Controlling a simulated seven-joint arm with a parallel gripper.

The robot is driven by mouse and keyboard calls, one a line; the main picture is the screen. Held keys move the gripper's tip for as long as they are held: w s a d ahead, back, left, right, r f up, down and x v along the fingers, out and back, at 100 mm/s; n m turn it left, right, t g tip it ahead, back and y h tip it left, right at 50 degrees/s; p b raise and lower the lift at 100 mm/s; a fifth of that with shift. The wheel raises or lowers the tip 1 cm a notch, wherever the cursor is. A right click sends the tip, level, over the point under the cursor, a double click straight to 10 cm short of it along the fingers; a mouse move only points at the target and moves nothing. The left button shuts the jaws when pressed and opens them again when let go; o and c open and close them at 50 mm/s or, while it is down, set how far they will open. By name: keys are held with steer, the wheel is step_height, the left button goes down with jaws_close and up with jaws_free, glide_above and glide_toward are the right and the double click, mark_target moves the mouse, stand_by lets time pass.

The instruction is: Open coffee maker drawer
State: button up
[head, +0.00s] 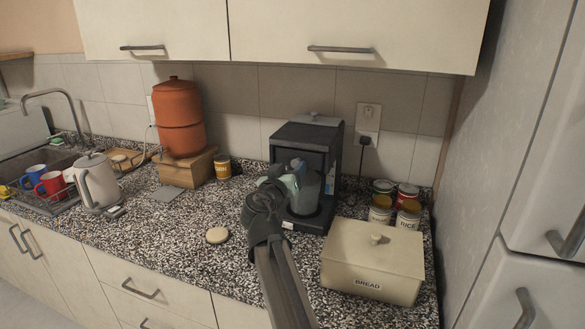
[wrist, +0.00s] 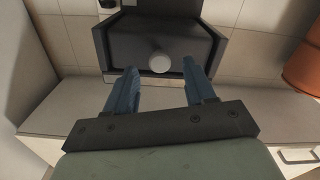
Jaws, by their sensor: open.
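The black coffee maker (head: 335,160) stands on the counter against the tiled wall, with a glass carafe (head: 306,196) low in its front. The wrist view is upside down and shows the coffee maker's dark drawer front (wrist: 126,48) with a round pale knob (wrist: 160,63). My gripper (wrist: 159,66) is open and empty. Its two blue fingers appear on either side of the knob; how far they are from it in depth I cannot tell. In the head view my gripper (head: 292,176) is in front of the coffee maker and partly covers its front.
A bread box (head: 372,265) stands front right of the coffee maker, with several cans (head: 381,203) behind it. An orange pot (head: 180,118) on a wooden box and a kettle (head: 96,183) are to the left. Upper cabinets (head: 350,30) hang above. The counter left of my arm is mostly clear.

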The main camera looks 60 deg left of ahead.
steer(key=shift+x, duration=1)
steer(key=shift+c, duration=0.2)
jaws_close()
steer(key=shift+s, duration=0.1)
